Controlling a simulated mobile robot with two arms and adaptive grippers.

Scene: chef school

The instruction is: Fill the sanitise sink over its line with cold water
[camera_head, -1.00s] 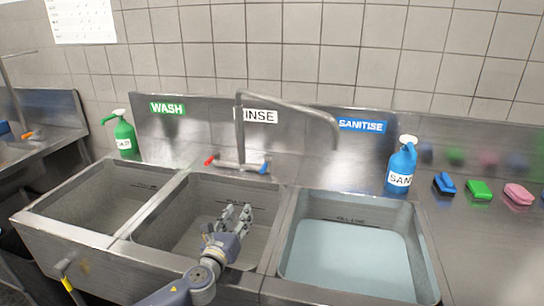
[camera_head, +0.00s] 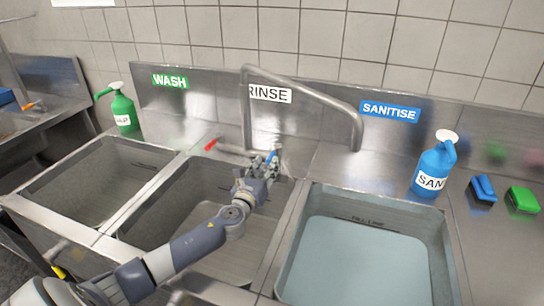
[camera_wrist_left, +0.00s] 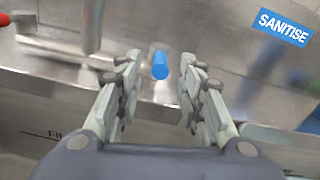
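The sanitise sink (camera_head: 298,262), at the right under the blue SANITISE label (camera_head: 390,111), holds pale blue water (camera_head: 350,265). The water's edge lies below the FILL LINE mark (camera_head: 368,221) on its back wall. The swivel faucet (camera_head: 300,85) has its spout end over the sanitise side; I see no stream. Its red handle (camera_head: 211,144) is at left. Its blue handle (camera_head: 272,156) is at my left gripper (camera_head: 265,160). In the left wrist view the blue handle (camera_wrist_left: 160,65) stands between the open fingers (camera_wrist_left: 158,88), with gaps on both sides. My right gripper is not in view.
The wash sink (camera_head: 35,190) and rinse sink (camera_head: 125,228) lie to the left, both without visible water. A green bottle (camera_head: 124,108) stands behind the wash sink. A blue bottle (camera_head: 433,165), a blue brush (camera_head: 483,188) and a green brush (camera_head: 522,199) are at right.

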